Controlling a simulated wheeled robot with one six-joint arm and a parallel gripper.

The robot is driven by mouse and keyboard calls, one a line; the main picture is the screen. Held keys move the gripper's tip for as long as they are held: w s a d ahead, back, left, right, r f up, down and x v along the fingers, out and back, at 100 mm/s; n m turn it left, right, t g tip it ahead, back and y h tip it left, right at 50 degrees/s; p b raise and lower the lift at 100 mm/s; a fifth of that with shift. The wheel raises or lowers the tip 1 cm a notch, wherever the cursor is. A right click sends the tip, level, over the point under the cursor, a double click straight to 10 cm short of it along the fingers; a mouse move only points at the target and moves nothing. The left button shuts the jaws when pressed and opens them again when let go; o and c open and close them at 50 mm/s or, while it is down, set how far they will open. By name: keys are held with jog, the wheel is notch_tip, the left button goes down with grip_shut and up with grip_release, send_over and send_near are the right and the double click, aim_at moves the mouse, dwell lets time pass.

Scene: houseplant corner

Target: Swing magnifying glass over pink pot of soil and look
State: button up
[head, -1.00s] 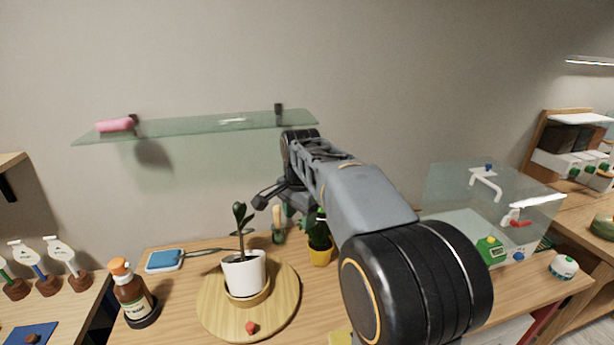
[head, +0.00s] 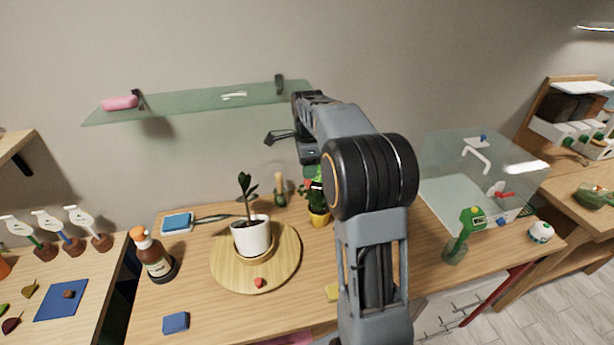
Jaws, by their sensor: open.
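My gripper (head: 287,144) is open and empty, its dark fingers pointing left, in front of the wall below the right end of the glass shelf. It appears above the back of the table, over the area behind the white pot. I cannot make out a magnifying glass; my arm hides part of the table. No pink pot of soil shows clearly. A sliver of something pink (head: 291,340) is cut off by the bottom edge, and I cannot tell what it is.
A white pot with a plant (head: 250,238) stands on a round wooden board (head: 287,262). A clear case (head: 445,160) stands at right. The glass shelf (head: 205,102) holds a pink roll.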

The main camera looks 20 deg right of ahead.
jog(key=shift+f+p, duration=0.3)
jog(key=shift+f, duration=1.9)
grip_shut()
